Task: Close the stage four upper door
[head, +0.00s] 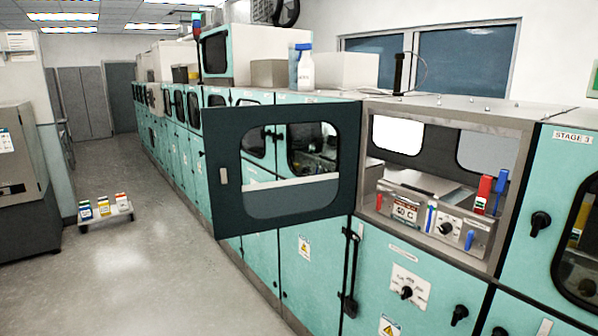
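An upper door (232,205) stands wide open in the head view. It has a dark face toward me, a rounded window and a small light handle (223,176) near its left edge. Its right edge meets the left side of an open upper compartment (480,123), so it swings out over the aisle side. No stage label is readable on this door or compartment; the cabinet to the right is labelled STAGE 3. My gripper is not in view.
The compartment holds a control unit (440,215) with red and blue parts. A lower cabinet (390,262) with knobs is below. A low cart (105,215) with several colored containers stands on the aisle floor at left. The floor (170,270) in front of the door is clear.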

